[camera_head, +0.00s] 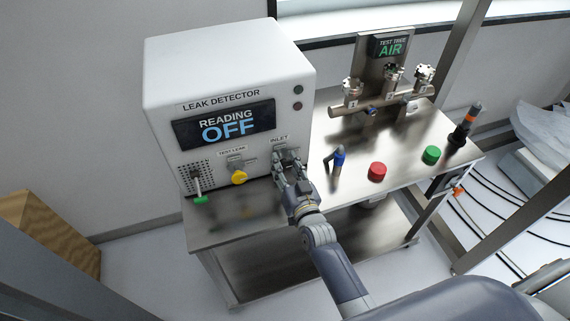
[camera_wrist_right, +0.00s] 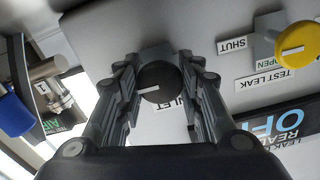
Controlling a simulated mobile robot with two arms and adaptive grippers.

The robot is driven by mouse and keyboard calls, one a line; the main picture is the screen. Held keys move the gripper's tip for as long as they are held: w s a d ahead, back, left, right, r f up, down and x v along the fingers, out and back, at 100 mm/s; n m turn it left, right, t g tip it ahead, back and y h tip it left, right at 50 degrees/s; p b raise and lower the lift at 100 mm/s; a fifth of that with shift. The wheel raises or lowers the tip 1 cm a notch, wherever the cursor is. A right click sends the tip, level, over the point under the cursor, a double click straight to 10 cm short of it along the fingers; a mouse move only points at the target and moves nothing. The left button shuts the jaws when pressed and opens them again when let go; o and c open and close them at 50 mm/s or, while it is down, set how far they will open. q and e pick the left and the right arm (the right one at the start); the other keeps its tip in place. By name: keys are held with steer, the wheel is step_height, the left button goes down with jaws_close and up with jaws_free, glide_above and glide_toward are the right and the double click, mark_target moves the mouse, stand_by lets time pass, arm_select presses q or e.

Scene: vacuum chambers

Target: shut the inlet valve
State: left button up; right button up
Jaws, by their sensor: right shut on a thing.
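The leak detector (camera_head: 229,60) is a white box on a metal bench, and its display reads "READING OFF". Its inlet valve, under the "INLET" label at the lower right of the front, is mostly hidden by my right gripper (camera_head: 287,168) in the head view. In the right wrist view the inlet valve knob (camera_wrist_right: 161,83) is round and black, with a white pointer line toward the picture's left. My right gripper (camera_wrist_right: 160,64) has its fingers on both sides of this knob and is shut on it. My left gripper is not in view.
The yellow test leak knob (camera_head: 239,177) is left of the inlet, and a green-tipped lever (camera_head: 200,199) is farther left. A blue-handled item (camera_head: 337,160), a red button (camera_head: 377,171) and a green button (camera_head: 431,155) are on the bench. A pipe manifold (camera_head: 376,107) stands behind.

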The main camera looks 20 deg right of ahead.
steer(key=o, duration=1.1)
steer(key=s, duration=1.2)
steer(key=shift+d, duration=0.2)
